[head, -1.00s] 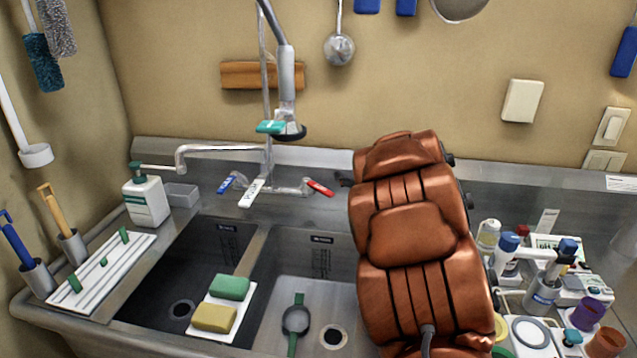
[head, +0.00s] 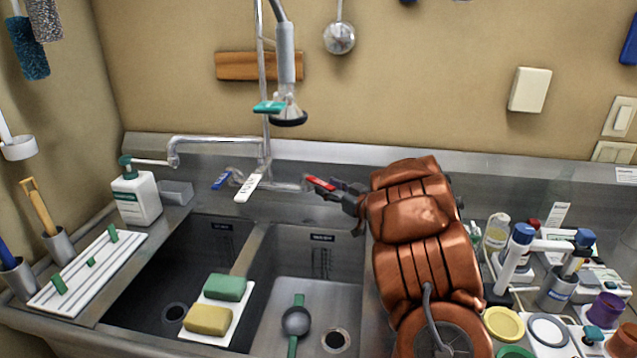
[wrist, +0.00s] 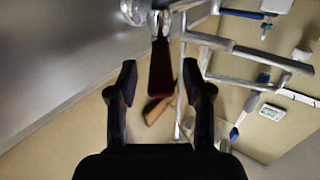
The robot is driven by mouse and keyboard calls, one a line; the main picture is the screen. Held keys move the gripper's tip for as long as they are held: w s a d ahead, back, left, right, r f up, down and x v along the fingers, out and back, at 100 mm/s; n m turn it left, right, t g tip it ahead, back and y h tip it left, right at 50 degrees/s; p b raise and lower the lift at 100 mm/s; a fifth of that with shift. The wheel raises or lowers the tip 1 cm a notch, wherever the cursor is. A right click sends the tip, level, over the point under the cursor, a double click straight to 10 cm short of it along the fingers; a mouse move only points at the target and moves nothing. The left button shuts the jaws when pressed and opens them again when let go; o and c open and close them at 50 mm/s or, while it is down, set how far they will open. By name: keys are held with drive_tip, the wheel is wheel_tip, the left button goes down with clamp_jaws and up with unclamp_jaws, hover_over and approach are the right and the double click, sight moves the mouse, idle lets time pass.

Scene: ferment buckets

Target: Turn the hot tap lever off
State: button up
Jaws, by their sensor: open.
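The red hot tap lever (head: 319,183) sticks out at the right end of the faucet body at the back of the sink. In the wrist view the dark red lever (wrist: 161,68) lies between my fingers, with gaps on both sides. My gripper (head: 341,190) is open beside the lever, reaching from the right. In the wrist view its two black fingers (wrist: 159,80) stand apart. A white lever (head: 249,187) and a blue lever (head: 221,181) sit farther left on the faucet. Exact fingertip contact is unclear.
The hanging spray head (head: 287,108) with a green lever is above the faucet. A soap bottle (head: 136,196) stands left. Bottles and jars (head: 540,275) crowd the right counter. Sponges (head: 225,287) lie on a white board in the sink.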

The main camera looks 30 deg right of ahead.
sight(309, 178)
drive_tip(key=shift+p+x, duration=0.35)
drive_tip(key=shift+x, duration=1.65)
clamp_jaws()
